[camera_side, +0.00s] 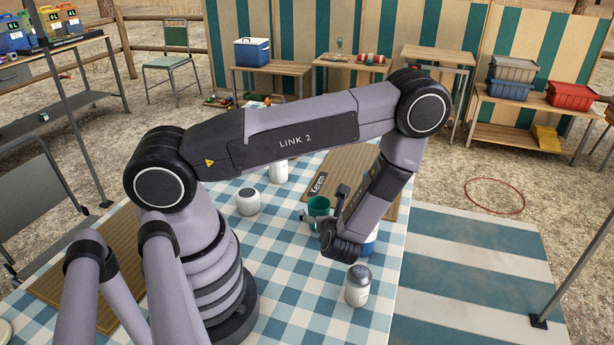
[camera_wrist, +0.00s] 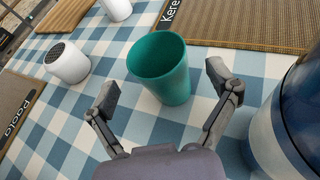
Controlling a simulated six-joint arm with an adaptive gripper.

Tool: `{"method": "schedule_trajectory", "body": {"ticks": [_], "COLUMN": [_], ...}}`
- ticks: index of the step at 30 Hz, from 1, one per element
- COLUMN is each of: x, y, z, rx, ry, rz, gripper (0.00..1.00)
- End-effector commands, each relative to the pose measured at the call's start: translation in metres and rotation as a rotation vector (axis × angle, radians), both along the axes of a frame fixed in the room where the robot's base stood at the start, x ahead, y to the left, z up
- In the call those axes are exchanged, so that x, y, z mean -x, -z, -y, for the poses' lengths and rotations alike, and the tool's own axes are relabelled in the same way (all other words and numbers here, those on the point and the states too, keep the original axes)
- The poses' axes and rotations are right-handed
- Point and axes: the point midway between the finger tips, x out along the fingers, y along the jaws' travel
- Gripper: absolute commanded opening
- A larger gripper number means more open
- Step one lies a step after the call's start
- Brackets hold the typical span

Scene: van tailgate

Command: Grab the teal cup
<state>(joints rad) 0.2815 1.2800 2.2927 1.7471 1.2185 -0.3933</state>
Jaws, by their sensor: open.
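The teal cup (camera_wrist: 172,82) stands upright on the blue and white checked tablecloth in the wrist view, with its open rim up. In the side view the cup (camera_side: 319,206) is partly hidden behind my gripper and wrist. My gripper (camera_wrist: 164,84) is open, with one finger at the left of the cup and one at the right. Gaps show between both fingers and the cup, and nothing is held. In the side view my gripper (camera_side: 324,214) is low over the table, partly hidden by my wrist.
A white shaker-like container (camera_wrist: 67,62) stands left of the cup. A large blue and white container (camera_wrist: 288,125) is close at the right. A salt-shaker-like jar (camera_side: 357,286) stands near the front. Woven mats (camera_wrist: 245,22) lie behind and at left.

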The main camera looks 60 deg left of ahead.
Motion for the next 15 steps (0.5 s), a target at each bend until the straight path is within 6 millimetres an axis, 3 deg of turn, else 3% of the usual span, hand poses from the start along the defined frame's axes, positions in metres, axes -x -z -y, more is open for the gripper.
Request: {"method": "schedule_trajectory", "body": {"ticks": [4, 9, 15], "x": [0.000, -0.006, -0.008], "y": [0.025, 0.031, 0.032], "z": [-0.004, -0.024, -0.027], "rx": [-0.001, 0.000, 0.000], "ry": [-0.004, -0.006, -0.002], "rz": [-0.003, -0.002, -0.001], "gripper": [0.87, 0.87, 0.87]}}
